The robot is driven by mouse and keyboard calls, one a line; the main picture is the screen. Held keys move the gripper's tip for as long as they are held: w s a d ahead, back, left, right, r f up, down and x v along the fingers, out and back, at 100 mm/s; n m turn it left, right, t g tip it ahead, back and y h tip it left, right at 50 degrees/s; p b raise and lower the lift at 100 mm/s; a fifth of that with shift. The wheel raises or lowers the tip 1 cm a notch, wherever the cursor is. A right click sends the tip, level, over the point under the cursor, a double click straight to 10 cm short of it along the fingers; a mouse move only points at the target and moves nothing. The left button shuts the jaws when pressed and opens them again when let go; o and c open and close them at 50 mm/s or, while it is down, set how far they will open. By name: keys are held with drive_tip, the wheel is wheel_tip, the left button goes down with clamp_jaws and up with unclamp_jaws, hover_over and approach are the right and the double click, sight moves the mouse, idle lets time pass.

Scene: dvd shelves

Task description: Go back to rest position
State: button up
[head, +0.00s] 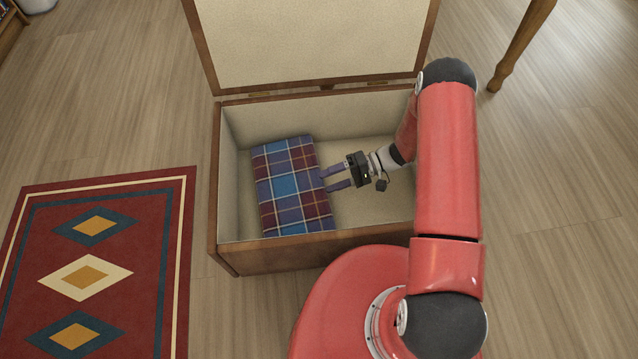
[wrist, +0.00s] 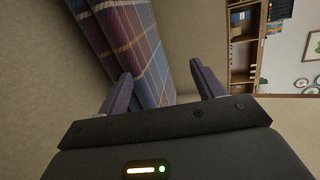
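My gripper (head: 337,177) is inside the open wooden chest (head: 228,215), its fingers pointing left at the right side of a folded plaid cloth (head: 287,186). The cloth is blue, red and white and lies in the left part of the chest. In the wrist view my gripper (wrist: 164,86) has its two fingers spread apart. The plaid cloth (wrist: 138,45) shows beyond and beside the left finger, and the space by the right finger is empty. Whether a fingertip touches the cloth I cannot tell.
The chest's raised lid (head: 310,45) stands at the back. A red patterned rug (head: 100,260) lies to the left. A wooden furniture leg (head: 520,45) stands at the upper right. Bare floor (head: 560,200) is free on the right. A shelf (wrist: 242,45) shows in the wrist view.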

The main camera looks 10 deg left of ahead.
drive_tip(key=shift+w+d+r, duration=0.15)
drive_tip(key=shift+d, duration=0.3)
drive_tip(key=s+d+r+t+h+p, duration=0.1)
drive_tip(key=d+r+h+p, duration=0.2)
drive_tip(key=r, duration=1.1)
drive_tip(key=s+d+r+t+h+p, duration=0.1)
drive_tip(key=d+r+h, duration=0.25)
drive_tip(key=r, duration=0.95)
drive_tip(key=s+d+r+m+t+h+p, duration=0.2)
drive_tip(key=s+d+r+t+h, duration=0.2)
drive_tip(key=s+r, duration=0.3)
drive_tip(key=s+d+r+m+t+h+p, duration=0.1)
drive_tip(key=s+d+r+t+h, duration=0.2)
drive_tip(key=r, duration=1.1)
drive_tip(key=s+d+t, duration=0.2)
drive_tip(key=s+d, duration=0.1)
drive_tip(key=s, duration=0.1)
drive_tip(key=shift+s+d+m+t+h+p, duration=0.15)
drive_tip(key=shift+s+m+t+h+p, duration=0.15)
drive_tip(key=shift+m+h+p, duration=0.1)
